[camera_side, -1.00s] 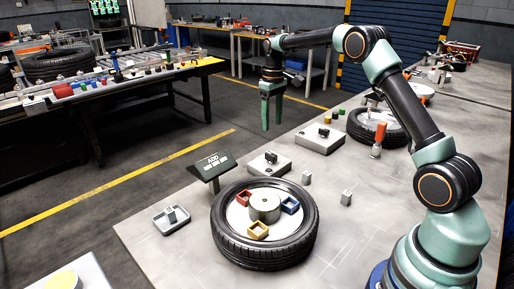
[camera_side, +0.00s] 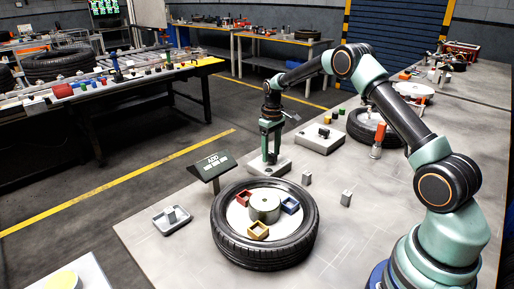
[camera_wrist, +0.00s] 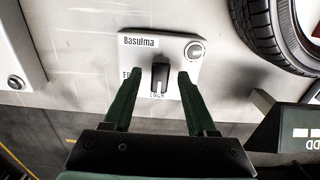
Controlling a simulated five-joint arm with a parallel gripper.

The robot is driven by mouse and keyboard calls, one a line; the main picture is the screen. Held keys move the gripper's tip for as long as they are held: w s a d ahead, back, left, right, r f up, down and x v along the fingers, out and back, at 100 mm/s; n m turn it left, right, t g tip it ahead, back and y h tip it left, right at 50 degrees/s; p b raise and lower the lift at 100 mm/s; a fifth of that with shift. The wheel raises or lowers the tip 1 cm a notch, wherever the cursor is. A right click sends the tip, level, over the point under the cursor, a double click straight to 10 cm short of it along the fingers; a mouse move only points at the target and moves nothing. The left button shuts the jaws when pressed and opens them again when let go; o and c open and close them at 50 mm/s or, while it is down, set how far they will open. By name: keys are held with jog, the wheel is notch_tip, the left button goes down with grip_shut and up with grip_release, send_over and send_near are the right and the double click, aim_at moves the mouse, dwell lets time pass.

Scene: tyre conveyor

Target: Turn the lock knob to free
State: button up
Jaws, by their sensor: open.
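The lock knob (camera_wrist: 160,75) is a black bar-shaped knob on a pale box labelled "Basulma" (camera_wrist: 190,30). In the wrist view its white mark lies at the lower end, by the letters that read like "LOCK". Letters starting "FR" are at its left, partly hidden by a finger. My gripper (camera_wrist: 158,80) is open, with one green finger on each side of the knob and a gap on both sides. In the side view my gripper (camera_side: 270,158) points down over the box (camera_side: 284,167), and the fingers hide the knob.
A round button or dial (camera_wrist: 194,50) sits on the same box, right of the knob. A tyre (camera_side: 230,240) with coloured trays inside lies in front. A dark sign (camera_side: 212,168) stands left of the box. Another box (camera_side: 320,139) is behind.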

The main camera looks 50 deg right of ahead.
jog(key=shift+c, duration=0.3)
grip_shut()
jog(key=shift+m, duration=0.3)
jog(key=m, duration=0.6)
jog(key=shift+m, duration=0.3)
jog(key=m, duration=0.6)
jog(key=shift+m, duration=0.4)
jog(key=shift+o, duration=0.3)
grip_release()
